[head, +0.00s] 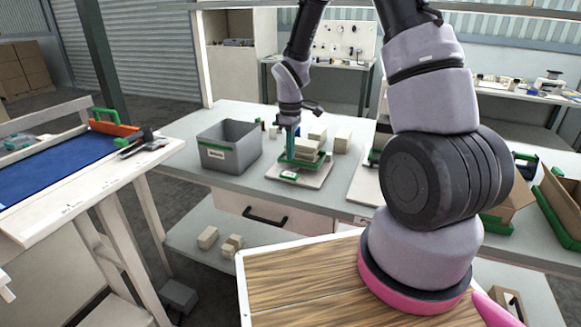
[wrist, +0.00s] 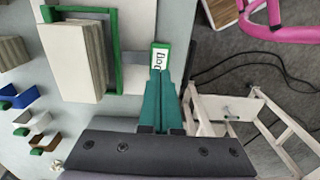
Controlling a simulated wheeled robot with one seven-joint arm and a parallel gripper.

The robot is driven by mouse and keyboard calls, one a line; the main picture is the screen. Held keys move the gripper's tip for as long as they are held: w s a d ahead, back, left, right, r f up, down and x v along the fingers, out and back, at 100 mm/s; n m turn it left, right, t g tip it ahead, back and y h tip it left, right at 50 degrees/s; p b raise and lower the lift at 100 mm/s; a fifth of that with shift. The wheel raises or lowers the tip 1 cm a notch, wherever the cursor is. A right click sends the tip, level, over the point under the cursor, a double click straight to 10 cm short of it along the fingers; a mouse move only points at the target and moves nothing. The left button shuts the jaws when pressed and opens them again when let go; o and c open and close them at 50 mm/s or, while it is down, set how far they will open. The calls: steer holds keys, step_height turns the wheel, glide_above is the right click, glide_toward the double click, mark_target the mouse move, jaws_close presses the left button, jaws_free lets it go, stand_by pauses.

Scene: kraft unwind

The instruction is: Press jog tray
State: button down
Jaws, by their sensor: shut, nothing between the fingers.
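The jog tray is a pale board with a green corner rail (head: 301,163) on the grey bench, and a tan paper stack (head: 306,149) sits in it. In the wrist view the green rail (wrist: 116,48) runs around the stack (wrist: 73,60). A small green-framed panel with two marked buttons (wrist: 159,56) lies at the tray's front edge; it also shows in the head view (head: 289,175). My gripper (wrist: 163,74) is shut and empty, its teal fingertips overlapping the panel's near edge. Whether they touch it I cannot tell. In the head view my gripper (head: 288,152) points down behind the panel.
A grey bin (head: 229,147) stands left of the tray. Several paper blocks (head: 342,140) stand behind and right of it. Small blue, white and brown holders (wrist: 30,122) lie left of my gripper in the wrist view. A drawer (head: 265,216) is below the bench edge.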

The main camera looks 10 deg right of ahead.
mark_target(290, 176)
steer(key=shift+f, duration=2.8)
steer(key=shift+s+a+f, duration=0.1)
steer(key=shift+f, duration=0.5)
steer(key=shift+s+a+f, duration=0.1)
steer(key=shift+f, duration=0.5)
steer(key=shift+s+f, duration=0.2)
steer(key=shift+s, duration=0.05)
steer(key=shift+r, duration=0.35)
step_height(290, 176, up, 14)
steer(key=shift+s+a, duration=0.3)
steer(key=shift+a, duration=0.05)
